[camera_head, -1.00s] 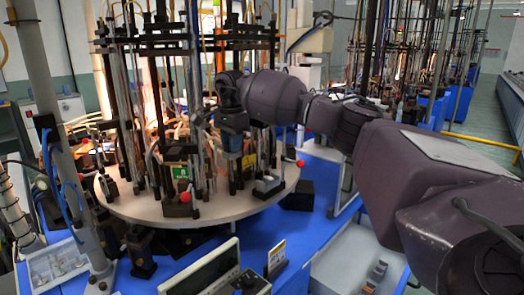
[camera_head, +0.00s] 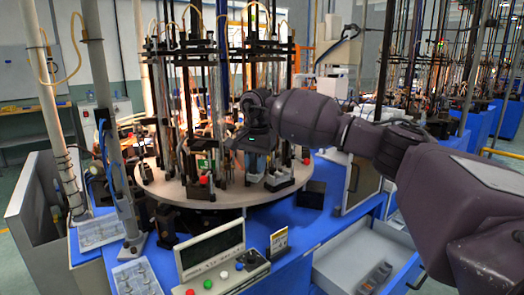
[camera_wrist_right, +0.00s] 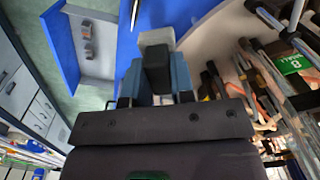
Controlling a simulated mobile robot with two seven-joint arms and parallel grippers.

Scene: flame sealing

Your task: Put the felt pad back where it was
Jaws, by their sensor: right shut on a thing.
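My right gripper (camera_head: 259,150) hangs over the near right part of the round turntable (camera_head: 215,207), among its glass tubes and rods. In the right wrist view, its two blue-grey fingers (camera_wrist_right: 154,88) are shut on a dark block (camera_wrist_right: 157,66), which I take to be the felt pad. A pale grey piece (camera_wrist_right: 157,38) shows just past it; I cannot tell whether they touch. In the head view the pad is not clearly visible. My left gripper is not in view.
A black block (camera_head: 314,194) stands on the blue table beside the turntable. An open drawer (camera_head: 345,249) at the front right holds a small grey item (camera_head: 377,275). A display panel (camera_head: 209,249) and button box (camera_head: 228,277) stand in front. Upright tubes crowd the gripper.

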